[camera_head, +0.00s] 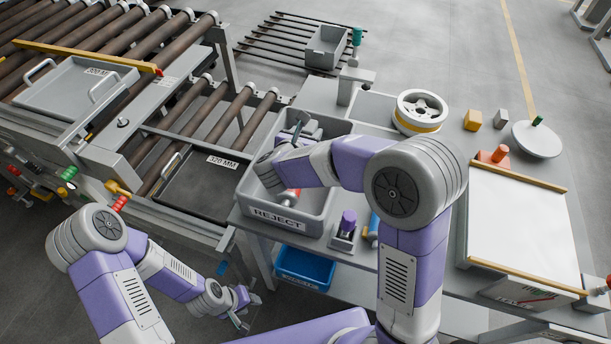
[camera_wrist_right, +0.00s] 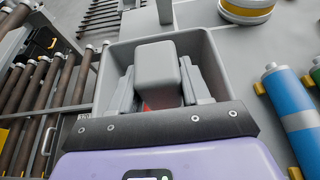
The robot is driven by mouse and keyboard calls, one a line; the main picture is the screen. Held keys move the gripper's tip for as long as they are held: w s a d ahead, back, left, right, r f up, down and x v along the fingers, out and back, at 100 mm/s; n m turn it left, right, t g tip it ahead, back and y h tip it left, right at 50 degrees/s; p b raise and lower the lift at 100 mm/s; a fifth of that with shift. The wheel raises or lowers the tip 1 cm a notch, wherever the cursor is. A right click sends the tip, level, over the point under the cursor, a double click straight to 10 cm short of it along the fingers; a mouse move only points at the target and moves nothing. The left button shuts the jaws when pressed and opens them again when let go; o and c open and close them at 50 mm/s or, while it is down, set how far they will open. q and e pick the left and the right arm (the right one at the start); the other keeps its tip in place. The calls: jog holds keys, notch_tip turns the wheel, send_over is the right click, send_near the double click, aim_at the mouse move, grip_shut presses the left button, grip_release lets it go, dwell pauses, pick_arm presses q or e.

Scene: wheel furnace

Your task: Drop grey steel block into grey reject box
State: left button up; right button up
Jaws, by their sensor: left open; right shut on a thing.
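The grey reject box (camera_head: 275,217) stands on the table, open at the top, with "REJECT" on its front; its rim also shows in the right wrist view (camera_wrist_right: 205,40). My right gripper (camera_head: 297,128) is over the box, pointing into its far part. In the right wrist view the right gripper (camera_wrist_right: 160,85) is shut on a grey steel block (camera_wrist_right: 157,62), one finger on each side, with the box walls around it. In the head view the block is mostly hidden by the hand. My left gripper (camera_head: 245,312) is open and empty, low in front of the table.
A red and white can (camera_head: 290,195) lies in the box. Roller conveyors (camera_head: 205,110) stand at left. A blue bin (camera_head: 303,268) sits below the tabletop.

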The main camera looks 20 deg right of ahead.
jog(key=shift+f, duration=0.65)
jog(key=o, duration=1.4)
jog(key=shift+a, duration=0.1)
jog(key=v, duration=0.7)
jog(key=shift+s+a+r, duration=0.1)
jog(key=shift+s+r, duration=0.05)
jog(key=shift+s, duration=0.05)
